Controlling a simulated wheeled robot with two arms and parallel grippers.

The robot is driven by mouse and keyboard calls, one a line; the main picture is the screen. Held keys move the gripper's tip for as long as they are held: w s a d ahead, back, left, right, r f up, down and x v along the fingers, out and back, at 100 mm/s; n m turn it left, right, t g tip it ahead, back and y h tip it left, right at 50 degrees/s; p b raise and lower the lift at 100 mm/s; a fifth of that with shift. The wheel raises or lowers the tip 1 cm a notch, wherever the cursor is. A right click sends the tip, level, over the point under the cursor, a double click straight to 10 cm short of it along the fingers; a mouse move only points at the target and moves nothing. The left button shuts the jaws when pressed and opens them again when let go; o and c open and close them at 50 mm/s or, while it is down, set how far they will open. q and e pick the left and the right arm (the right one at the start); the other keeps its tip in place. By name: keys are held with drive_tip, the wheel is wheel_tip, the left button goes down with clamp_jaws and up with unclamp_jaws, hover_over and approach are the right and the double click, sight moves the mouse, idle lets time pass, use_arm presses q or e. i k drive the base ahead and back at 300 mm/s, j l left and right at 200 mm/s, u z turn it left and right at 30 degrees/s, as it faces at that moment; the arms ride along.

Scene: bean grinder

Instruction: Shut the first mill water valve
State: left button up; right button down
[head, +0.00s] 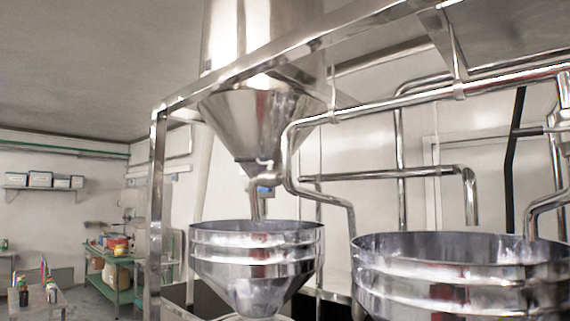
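A steel mill bowl (257,238) stands in the middle under a large steel hopper (262,115). A small fitting with a bluish part (265,187) sits on the pipework just above this bowl. It looks like a valve, but it is too small to tell its handle position. A second, larger-looking mill bowl (455,275) stands at the lower right. Neither of my grippers shows in the head view.
A steel frame with a post (155,215) stands left of the mill, and pipes (420,100) run across the upper right. A green shelf (120,275) and a small table (40,303) with bottles stand at the left.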

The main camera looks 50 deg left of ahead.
sight(236, 159)
drive_tip(key=j+u, duration=0.1)
drive_tip(key=u, duration=0.3)
drive_tip(key=i+u, duration=0.1)
drive_tip(key=u, duration=0.3)
drive_tip(key=i+j+u, duration=0.1)
drive_tip(key=u, duration=0.35)
drive_tip(key=i+u, duration=0.1)
drive_tip(key=u, duration=0.3)
drive_tip(key=i+j, duration=0.1)
drive_tip(key=i, duration=0.25)
drive_tip(key=u, duration=0.05)
